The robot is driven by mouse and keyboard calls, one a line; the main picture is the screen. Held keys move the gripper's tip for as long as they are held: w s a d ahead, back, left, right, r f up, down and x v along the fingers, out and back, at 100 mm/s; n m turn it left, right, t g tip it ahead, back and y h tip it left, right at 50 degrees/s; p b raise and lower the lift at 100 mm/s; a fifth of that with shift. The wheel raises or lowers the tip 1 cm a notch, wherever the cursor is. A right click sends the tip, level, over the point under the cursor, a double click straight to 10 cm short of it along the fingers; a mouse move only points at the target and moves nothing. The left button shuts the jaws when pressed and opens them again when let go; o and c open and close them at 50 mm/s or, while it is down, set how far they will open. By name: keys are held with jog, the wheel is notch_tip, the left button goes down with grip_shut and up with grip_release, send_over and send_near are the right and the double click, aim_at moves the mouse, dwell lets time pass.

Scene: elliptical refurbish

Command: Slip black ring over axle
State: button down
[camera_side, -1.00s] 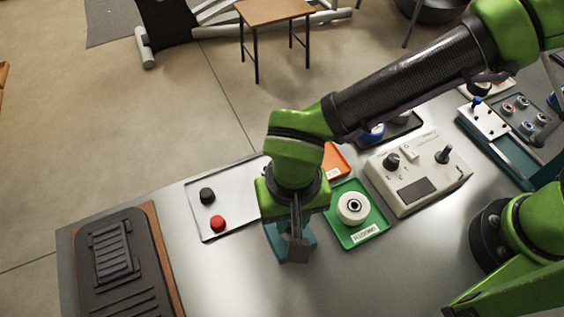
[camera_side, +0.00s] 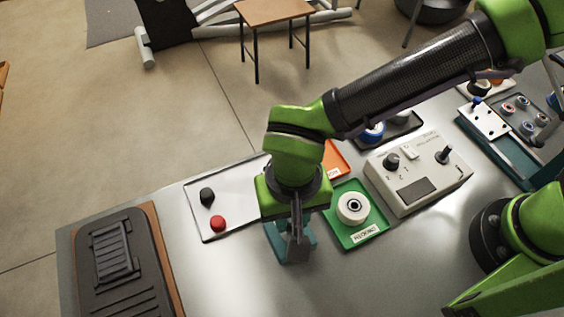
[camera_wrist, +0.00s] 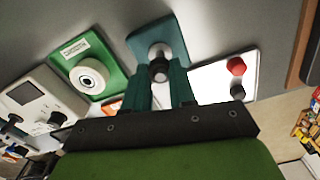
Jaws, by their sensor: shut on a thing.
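My gripper (camera_wrist: 162,84) points down over a teal block (camera_wrist: 178,36), and its two fingers are closed on a small dark ring (camera_wrist: 159,72). A pale metal axle (camera_wrist: 159,50) stands on the block, right by the ring in the wrist view. I cannot tell whether the ring is around the axle's end or only in front of it. In the side view, my gripper (camera_side: 296,240) hides the axle and most of the teal block (camera_side: 276,240).
Right of the block, a green tray (camera_side: 373,232) holds a white roller (camera_side: 352,207). A grey control box (camera_side: 418,175) stands beyond it. Left is a white plate (camera_side: 198,228) with black (camera_side: 207,196) and red (camera_side: 218,223) knobs.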

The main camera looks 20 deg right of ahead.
jog(key=shift+r, duration=0.5)
dwell(0.5)
jog(key=c, duration=1.2)
grip_release()
notch_tip(320, 180, up, 11)
